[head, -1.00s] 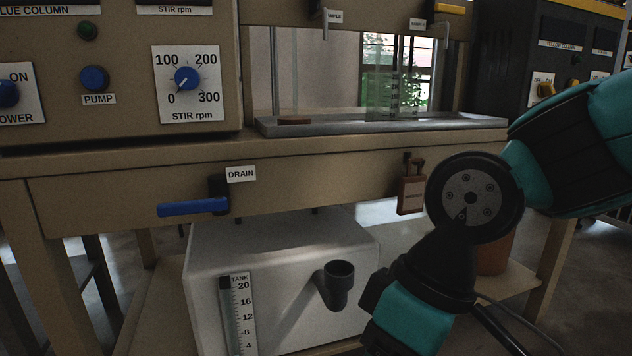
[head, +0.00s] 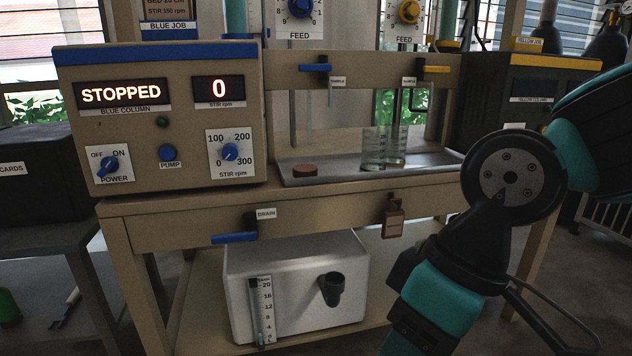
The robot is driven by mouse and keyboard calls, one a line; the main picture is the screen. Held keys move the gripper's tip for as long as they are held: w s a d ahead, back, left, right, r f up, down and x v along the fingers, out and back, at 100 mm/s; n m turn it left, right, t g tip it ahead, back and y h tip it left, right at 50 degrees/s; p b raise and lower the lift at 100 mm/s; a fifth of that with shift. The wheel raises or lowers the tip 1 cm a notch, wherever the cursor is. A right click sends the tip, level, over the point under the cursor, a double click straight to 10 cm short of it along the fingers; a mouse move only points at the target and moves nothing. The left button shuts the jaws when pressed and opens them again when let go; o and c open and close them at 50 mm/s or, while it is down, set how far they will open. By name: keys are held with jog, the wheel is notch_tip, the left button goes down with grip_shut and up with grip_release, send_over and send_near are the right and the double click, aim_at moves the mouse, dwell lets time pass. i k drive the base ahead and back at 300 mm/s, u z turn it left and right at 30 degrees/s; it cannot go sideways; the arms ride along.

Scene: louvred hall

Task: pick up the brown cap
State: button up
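The brown cap (head: 305,171) is a small, flat round disc. It lies on the left part of the grey metal tray (head: 340,178) on the bench top. Nothing covers it in the head view. My arm comes in from the right side and bends down toward the bottom edge of the picture. My gripper itself does not show, so its distance from the cap and its opening cannot be seen.
Two clear glass vessels (head: 374,150) stand on the tray right of the cap. A control box (head: 160,125) stands left of it. Sample taps (head: 315,68) hang above. A blue drain lever (head: 234,238) and brown padlock-like tag (head: 393,215) are on the bench front.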

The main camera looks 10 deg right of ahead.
aim_at(299, 171)
jog(key=u, duration=0.3)
jog(key=i, duration=0.95)
jog(key=z, duration=0.3)
